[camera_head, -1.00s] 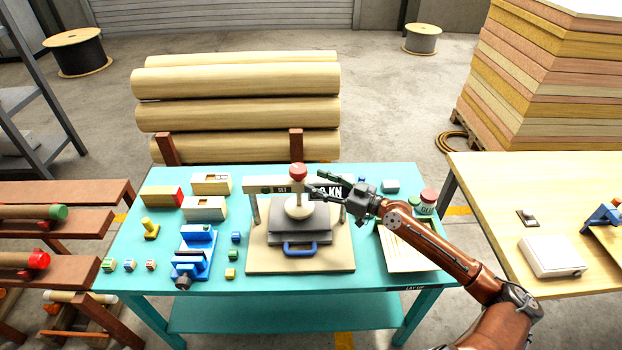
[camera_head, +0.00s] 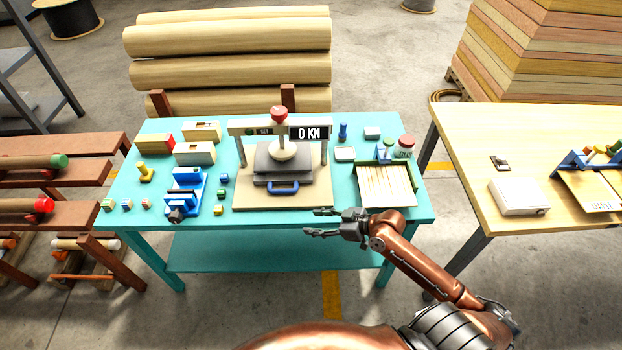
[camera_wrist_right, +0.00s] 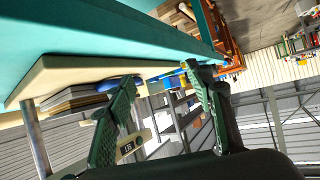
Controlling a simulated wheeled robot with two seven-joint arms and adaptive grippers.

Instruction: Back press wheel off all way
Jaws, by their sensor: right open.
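The press stands on a tan board (camera_head: 243,197) in the middle of the teal table. A red round knob (camera_head: 278,112), which may be the wheel, tops its crossbeam. The display (camera_head: 310,133) reads 0 KN. A cream round piece (camera_head: 283,150) is under the beam, over dark stacked plates (camera_head: 262,172); whether it touches them I cannot tell. A blue handle (camera_head: 283,188) is at the front. My right gripper (camera_head: 318,222) is open and empty at the table's front edge, apart from the press. In the right wrist view its fingers (camera_wrist_right: 160,76) are spread. My left gripper is not in view.
A tray of light strips (camera_head: 385,187) and a red-lidded jar (camera_head: 406,147) stand right of the press. A blue vise-like tool (camera_head: 186,190) and small blocks are at left. A wooden table (camera_head: 470,140) is at right. Rolls (camera_head: 230,75) lie behind.

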